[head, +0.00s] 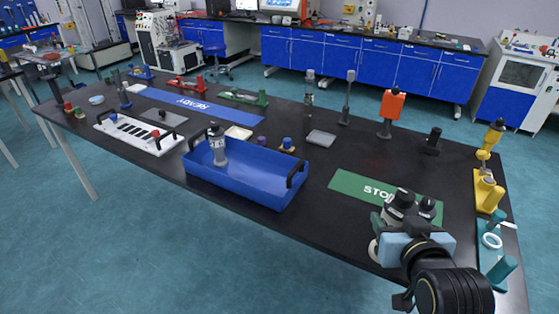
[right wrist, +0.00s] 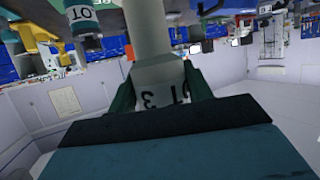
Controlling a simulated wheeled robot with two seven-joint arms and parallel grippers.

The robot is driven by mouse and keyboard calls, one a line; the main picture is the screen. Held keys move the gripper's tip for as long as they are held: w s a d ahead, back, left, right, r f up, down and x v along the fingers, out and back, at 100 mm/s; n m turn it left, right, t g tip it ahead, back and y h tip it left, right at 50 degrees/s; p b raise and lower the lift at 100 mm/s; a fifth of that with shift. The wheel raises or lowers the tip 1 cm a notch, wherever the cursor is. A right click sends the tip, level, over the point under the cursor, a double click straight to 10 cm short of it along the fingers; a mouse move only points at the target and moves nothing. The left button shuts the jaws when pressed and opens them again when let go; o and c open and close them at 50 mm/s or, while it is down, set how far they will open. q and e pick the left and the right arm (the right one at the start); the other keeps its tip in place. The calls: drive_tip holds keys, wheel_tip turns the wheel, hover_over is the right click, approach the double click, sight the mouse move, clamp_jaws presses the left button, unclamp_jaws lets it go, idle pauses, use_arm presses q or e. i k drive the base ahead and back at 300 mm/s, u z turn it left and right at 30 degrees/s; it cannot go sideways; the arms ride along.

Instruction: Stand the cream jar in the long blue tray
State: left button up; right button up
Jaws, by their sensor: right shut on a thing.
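My right gripper (head: 385,222) is at the front right of the table, by the green STOP mat. In the right wrist view its dark green fingers (right wrist: 158,88) are shut on the cream jar (right wrist: 160,72), a pale round body with a narrower neck and dark lettering with a 3. In the head view the jar is mostly hidden by my gripper. The long blue tray (head: 245,187) lies at the middle front edge, well left of my gripper. A grey labelled jar (head: 218,146) stands upright in its left part. My left gripper is out of view.
The green STOP mat (head: 350,187) lies between tray and gripper. Behind are a small pale tray (head: 321,138) and an orange-topped stand (head: 391,105). Yellow (head: 489,192) and teal (head: 496,262) fixtures line the right edge. The tray's middle and right are clear.

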sight(245, 174)
drive_tip(key=u, duration=0.45)
drive_tip(key=i, duration=1)
drive_tip(key=u, duration=0.9)
